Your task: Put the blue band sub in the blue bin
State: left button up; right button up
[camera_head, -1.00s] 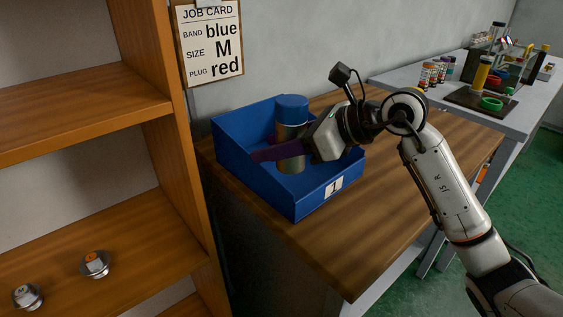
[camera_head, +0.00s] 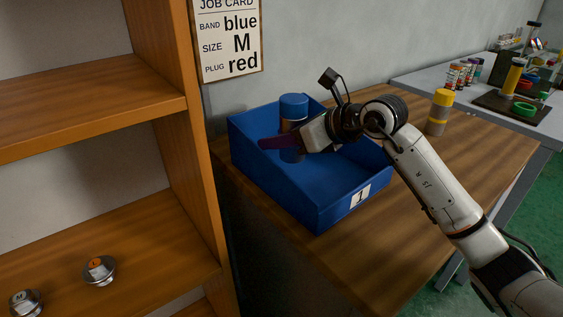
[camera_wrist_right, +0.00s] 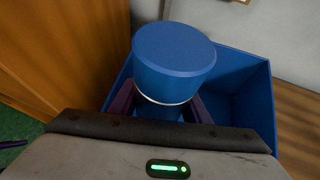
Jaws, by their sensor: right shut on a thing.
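The blue band sub is an upright cylinder with a blue cap (camera_head: 293,106) and a metallic body, inside the outline of the blue bin (camera_head: 322,212) near its back left. Whether its base touches the bin floor cannot be told. My right gripper (camera_head: 287,143) is shut around its body with purple fingers, below the cap. In the right wrist view the blue cap (camera_wrist_right: 174,58) stands between the fingers, with the bin's wall (camera_wrist_right: 258,92) behind and to the right. The bin's front bears a label "1". My left gripper is not in view.
A yellow-capped cylinder (camera_head: 438,112) stands on the wooden table (camera_head: 385,250) behind my right arm. A wooden shelf (camera_head: 95,110) with two metal plugs stands at left. The job card (camera_head: 228,40) reads blue, M, red. A grey bench at the back right holds several small items.

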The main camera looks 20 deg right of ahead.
aim_at(303, 158)
jog(key=shift+w+f, duration=0.1)
jog(key=shift+f, duration=2.9)
jog(key=shift+f+b, duration=0.15)
jog(key=shift+b, duration=0.15)
jog(key=o, duration=1.5)
jog(key=shift+f, duration=0.1)
jog(key=shift+r, duration=0.2)
jog(key=v, duration=1)
jog(key=shift+s+d, duration=0.2)
jog(key=shift+s, duration=0.1)
jog(key=shift+s+d+r, duration=0.3)
jog(key=shift+s+r, duration=0.1)
jog(key=shift+s, duration=0.15)
